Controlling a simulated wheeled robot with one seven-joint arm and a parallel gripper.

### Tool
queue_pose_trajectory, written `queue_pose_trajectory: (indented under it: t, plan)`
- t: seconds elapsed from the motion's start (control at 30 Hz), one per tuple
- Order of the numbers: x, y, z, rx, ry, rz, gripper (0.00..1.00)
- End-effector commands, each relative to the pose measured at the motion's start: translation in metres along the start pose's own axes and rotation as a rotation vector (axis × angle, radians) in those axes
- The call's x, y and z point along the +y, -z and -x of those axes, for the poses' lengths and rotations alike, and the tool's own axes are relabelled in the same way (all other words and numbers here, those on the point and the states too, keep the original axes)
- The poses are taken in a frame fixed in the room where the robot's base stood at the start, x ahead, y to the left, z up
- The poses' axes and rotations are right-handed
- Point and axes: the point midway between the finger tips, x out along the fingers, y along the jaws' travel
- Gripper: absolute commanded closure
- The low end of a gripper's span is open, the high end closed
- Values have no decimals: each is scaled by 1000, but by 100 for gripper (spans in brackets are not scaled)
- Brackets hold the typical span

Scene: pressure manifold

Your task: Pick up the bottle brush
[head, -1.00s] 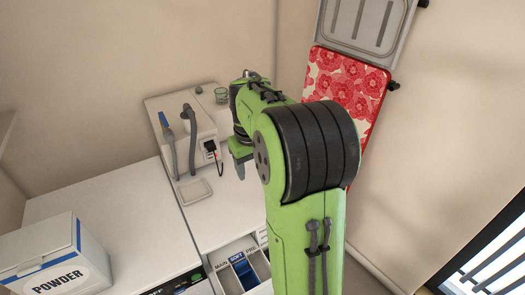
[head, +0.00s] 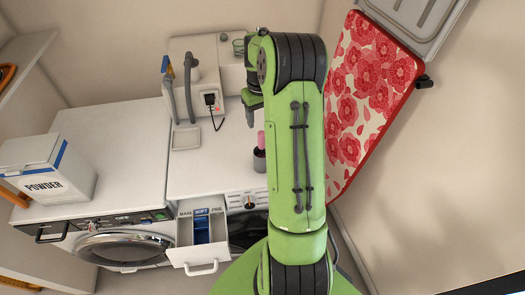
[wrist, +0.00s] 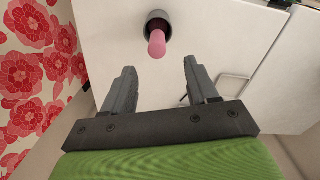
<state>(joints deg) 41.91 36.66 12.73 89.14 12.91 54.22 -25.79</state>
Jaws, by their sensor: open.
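A pink-topped item, which looks like the bottle brush (head: 261,139), stands upright in a dark grey cup (head: 259,161) on the white counter. In the wrist view the pink end of the brush (wrist: 157,44) points toward the camera, with the cup (wrist: 158,20) around its base. The part inside the cup is hidden. My gripper (head: 251,112) is open and empty, above and behind the cup in the head view. In the wrist view the pink end lies ahead of my open gripper (wrist: 160,68), roughly centred between the fingers and apart from them.
A white appliance (head: 204,82) with a hose and a blue-handled tool (head: 166,66) stands at the back. A powder box (head: 45,172) sits on the left. A detergent drawer (head: 197,256) is pulled out in front. A red floral board (head: 365,95) hangs on the right wall.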

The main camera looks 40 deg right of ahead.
Motion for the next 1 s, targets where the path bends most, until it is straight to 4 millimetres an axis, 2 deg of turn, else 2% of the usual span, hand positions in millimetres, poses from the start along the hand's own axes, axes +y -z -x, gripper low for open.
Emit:
queue_pose_trajectory:
  t: [0.03, 0.2, 0.37, 0.6, 0.7, 0.87, 1.0]
  plan:
    - [0, -2, -15, -7, 2, -2, 42]
    - [1, -1, -55, -5, 1, -3, 42]
    - [1, -1, -73, -1, 0, -2, 42]
    - [1, -2, -115, -2, 1, -3, 42]
    - [2, -1, -122, 0, -1, -2, 42]
    - [2, -1, -123, 1, -2, -2, 42]
    - [2, -1, -123, 1, -2, -1, 60]
